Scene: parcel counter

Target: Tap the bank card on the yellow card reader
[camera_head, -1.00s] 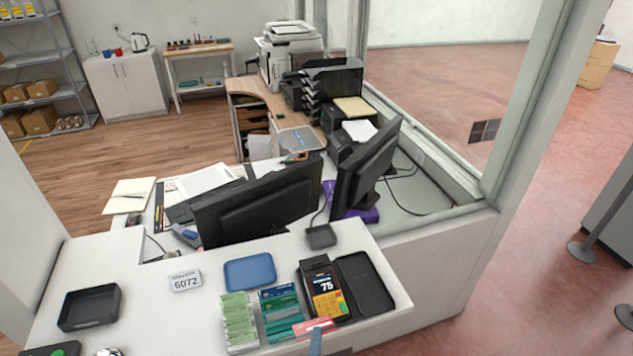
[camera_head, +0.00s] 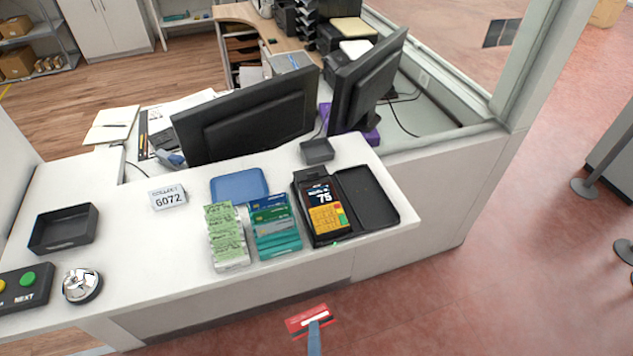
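The yellow card reader (camera_head: 325,213) has a yellow keypad and a dark screen reading 75. It sits in a black open case near the right end of the white counter. A red bank card (camera_head: 309,319) with a dark stripe is in front of the counter, apart from the reader and lower in the picture. The blue-grey tip of my gripper (camera_head: 315,340) is at the card's lower edge and appears to hold it. Only this narrow part of the gripper shows; the second finger is hidden.
Left of the reader are a card rack (camera_head: 274,228), a stack of green slips (camera_head: 227,237) and a blue tray (camera_head: 239,186). A black tray (camera_head: 64,228), a bell (camera_head: 82,285) and a button box (camera_head: 27,288) stand further left. Monitors (camera_head: 247,117) stand behind the counter.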

